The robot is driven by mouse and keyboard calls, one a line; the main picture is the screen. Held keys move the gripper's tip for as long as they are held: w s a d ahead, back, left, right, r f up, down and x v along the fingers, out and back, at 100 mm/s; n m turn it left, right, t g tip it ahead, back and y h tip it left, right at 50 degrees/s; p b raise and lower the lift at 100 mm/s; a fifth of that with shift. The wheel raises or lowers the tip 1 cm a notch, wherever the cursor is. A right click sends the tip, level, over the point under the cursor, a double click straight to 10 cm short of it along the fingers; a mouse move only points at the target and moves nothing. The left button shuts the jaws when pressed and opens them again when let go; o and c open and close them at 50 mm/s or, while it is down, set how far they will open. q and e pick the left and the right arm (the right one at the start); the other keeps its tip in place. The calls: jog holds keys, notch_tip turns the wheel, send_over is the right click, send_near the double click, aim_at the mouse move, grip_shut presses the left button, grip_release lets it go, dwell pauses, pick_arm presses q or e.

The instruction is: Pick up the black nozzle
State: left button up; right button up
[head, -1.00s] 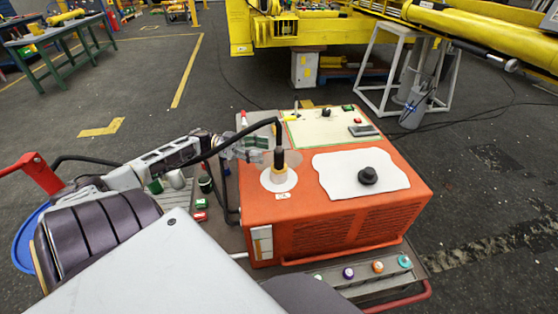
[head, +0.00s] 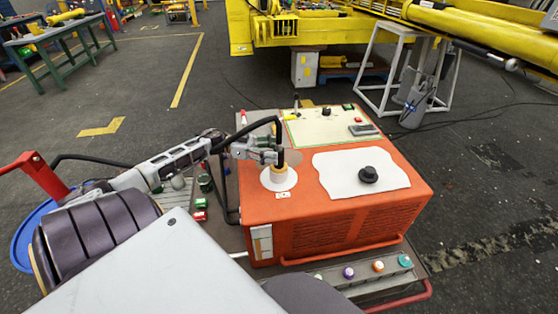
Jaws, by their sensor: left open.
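The black nozzle (head: 280,156) stands upright in a white cone-shaped holder (head: 278,181) with a yellow-orange collar, on the left part of the orange box's top. A thick black cable arches from its upper end to the left. My left gripper (head: 271,154) reaches in from the left at the nozzle's height. It is open, with its fingertips close beside the nozzle; I cannot tell whether they touch it. My right gripper is out of view.
The orange box (head: 340,225) also carries a white cloth with a round black knob (head: 368,174) and a pale panel (head: 330,128) with small items. Coloured round pieces lie along the front ledge (head: 375,275). Small red and green items sit left of the box.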

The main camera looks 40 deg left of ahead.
pick_arm(q)
jog(key=shift+x, duration=1)
jog(key=shift+c, duration=0.3)
grip_shut()
